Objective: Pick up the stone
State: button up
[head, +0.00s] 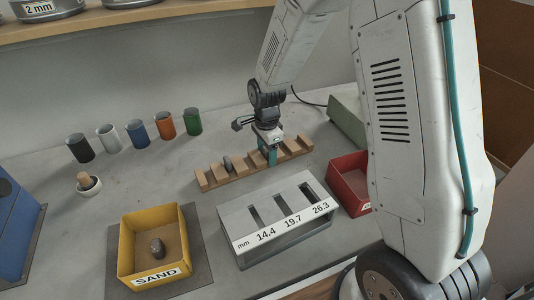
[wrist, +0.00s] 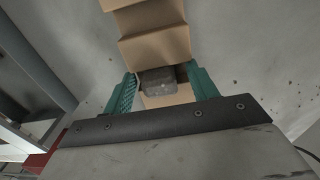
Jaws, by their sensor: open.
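My gripper (wrist: 163,90) is open, with a teal finger on each side of a grey stone (wrist: 158,82) in the wrist view. The stone lies in a slot of the wooden rack (wrist: 152,18), and I cannot tell whether the fingers touch it. In the head view my gripper (head: 268,156) reaches down at the right part of the rack (head: 212,182), and the stone there is hidden. Another grey stone (head: 228,163) sits in a slot further left. A dark stone (head: 157,247) lies in the yellow sand box (head: 127,246).
A grey gauge block (head: 240,229) with slots marked 14.4, 19.7 and 26.3 stands in front of the rack. A red bin (head: 345,166) and a green box (head: 349,120) are to the right. Several coloured cups (head: 138,131) stand at the back left. A small white mortar (head: 89,187) is left.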

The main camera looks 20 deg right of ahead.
jog(key=c, duration=1.1)
jog(key=shift+r, duration=0.1)
